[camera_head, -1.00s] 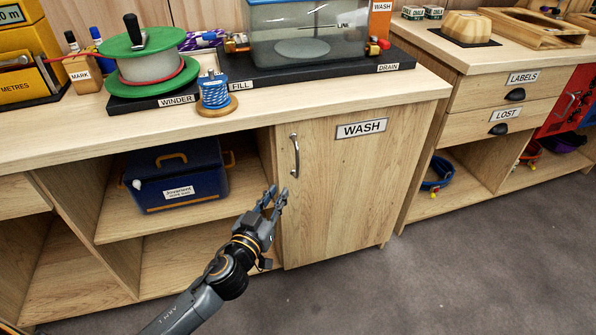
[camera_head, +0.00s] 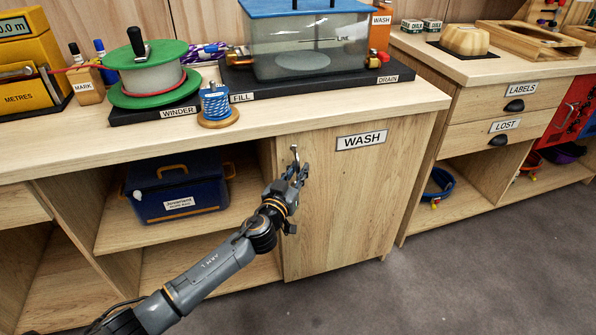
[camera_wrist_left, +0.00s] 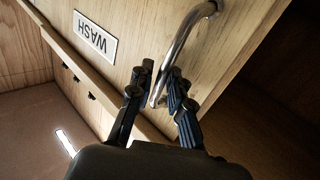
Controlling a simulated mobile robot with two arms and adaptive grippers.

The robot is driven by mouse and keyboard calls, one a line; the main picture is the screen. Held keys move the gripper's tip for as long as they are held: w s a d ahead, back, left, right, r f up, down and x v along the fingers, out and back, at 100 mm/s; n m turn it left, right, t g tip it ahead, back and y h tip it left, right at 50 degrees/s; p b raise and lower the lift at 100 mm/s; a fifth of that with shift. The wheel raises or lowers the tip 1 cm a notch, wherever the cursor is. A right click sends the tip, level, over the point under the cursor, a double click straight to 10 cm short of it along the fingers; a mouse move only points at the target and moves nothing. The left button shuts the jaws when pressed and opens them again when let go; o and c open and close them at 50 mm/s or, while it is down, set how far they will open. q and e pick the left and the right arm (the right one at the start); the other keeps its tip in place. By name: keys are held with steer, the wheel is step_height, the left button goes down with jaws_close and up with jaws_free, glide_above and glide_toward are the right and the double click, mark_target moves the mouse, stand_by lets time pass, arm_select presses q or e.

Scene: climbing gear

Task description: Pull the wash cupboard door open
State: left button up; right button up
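The wash cupboard door (camera_head: 345,210) is a pale wood panel with a WASH label (camera_head: 361,140). It looks shut. Its upright metal bar handle (camera_head: 295,151) is near the left edge, the lower part hidden by my left gripper (camera_head: 298,172). In the left wrist view the handle (camera_wrist_left: 182,45) runs down between the two fingers of my left gripper (camera_wrist_left: 160,82). The fingers stand apart on either side of the bar, and I see no clear grip on it. My right gripper is not in view.
An open shelf left of the door holds a blue box (camera_head: 178,188). The worktop (camera_head: 330,112) above carries a clear tank (camera_head: 308,50) and a green winder (camera_head: 150,75). Drawers (camera_head: 505,95) stand to the right. The grey floor (camera_head: 430,270) before the door looks clear.

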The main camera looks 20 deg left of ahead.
arm_select(q)
steer(key=shift+w, duration=0.15)
jaws_close()
